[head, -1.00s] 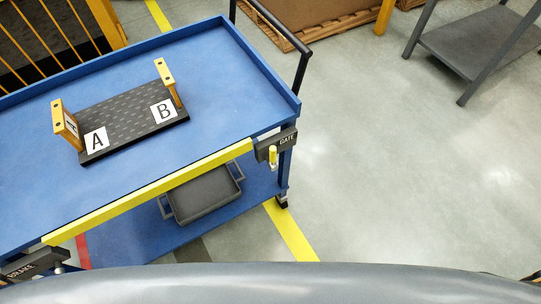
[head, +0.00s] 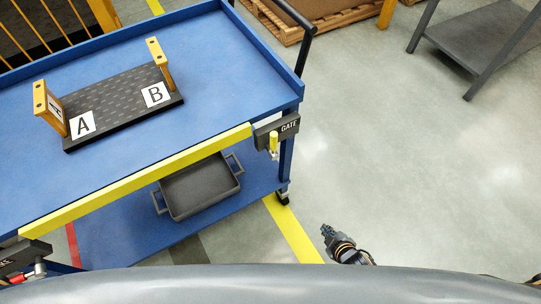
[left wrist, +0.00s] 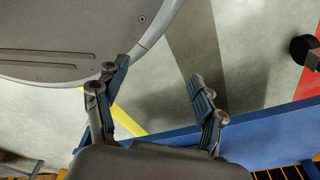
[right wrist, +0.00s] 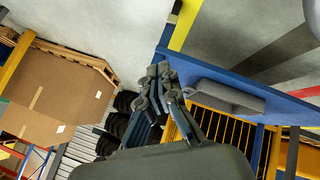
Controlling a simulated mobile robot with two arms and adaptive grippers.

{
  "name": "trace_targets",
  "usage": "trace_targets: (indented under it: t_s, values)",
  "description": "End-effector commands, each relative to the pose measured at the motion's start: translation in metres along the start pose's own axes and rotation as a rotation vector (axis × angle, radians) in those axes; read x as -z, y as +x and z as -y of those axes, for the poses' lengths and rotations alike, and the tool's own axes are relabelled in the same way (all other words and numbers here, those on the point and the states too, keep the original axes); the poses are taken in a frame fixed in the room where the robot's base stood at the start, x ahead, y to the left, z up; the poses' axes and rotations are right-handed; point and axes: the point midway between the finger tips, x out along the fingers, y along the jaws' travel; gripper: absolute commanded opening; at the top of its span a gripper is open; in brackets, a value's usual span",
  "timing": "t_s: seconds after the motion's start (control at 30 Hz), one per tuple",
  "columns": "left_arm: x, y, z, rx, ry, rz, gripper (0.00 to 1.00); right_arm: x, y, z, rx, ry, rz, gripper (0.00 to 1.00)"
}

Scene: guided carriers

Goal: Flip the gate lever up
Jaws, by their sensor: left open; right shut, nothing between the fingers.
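The gate lever (head: 273,143) is a short yellow handle under the dark block marked GATE (head: 283,130), at the front right corner of the blue cart (head: 225,85). It appears to hang down. My right gripper (head: 327,232) is below and to the right of the lever in the head view, apart from it, over bare floor. In the right wrist view my right gripper (right wrist: 160,70) is shut and empty. My left gripper (left wrist: 160,74) is open and empty in the left wrist view. It is not seen in the head view.
A black board (head: 125,108) with A and B labels and yellow posts sits on the cart top. A grey tray (head: 200,190) is on the lower shelf. A BRAKE block (head: 20,258) is at the lower left. The floor right of the cart is clear.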

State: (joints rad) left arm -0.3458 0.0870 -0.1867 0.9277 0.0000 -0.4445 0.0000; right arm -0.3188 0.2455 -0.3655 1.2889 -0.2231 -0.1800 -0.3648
Motion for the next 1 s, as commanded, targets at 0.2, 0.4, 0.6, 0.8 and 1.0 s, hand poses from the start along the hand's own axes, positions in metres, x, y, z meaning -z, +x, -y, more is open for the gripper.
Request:
trace_targets:
  t_s: [0.2,0.4,0.6,0.8,1.0]
  values:
    - [0.026,0.023,0.000,0.001,-0.004,-0.019,0.69,0.104,-0.011,-0.046,-0.165,-0.343,-0.258,0.00]
    - [0.048,0.032,0.001,0.002,-0.007,-0.033,0.69,0.196,-0.063,-0.068,-0.350,-0.622,-0.471,0.00]
    - [0.065,0.035,0.002,0.004,-0.010,-0.045,0.69,0.258,-0.125,-0.075,-0.522,-0.812,-0.622,0.00]
    - [0.072,0.034,0.002,0.004,-0.012,-0.048,0.69,0.283,-0.163,-0.077,-0.616,-0.894,-0.689,0.00]
    - [0.073,0.032,0.002,0.004,-0.012,-0.048,0.69,0.288,-0.170,-0.078,-0.632,-0.906,-0.699,0.00]
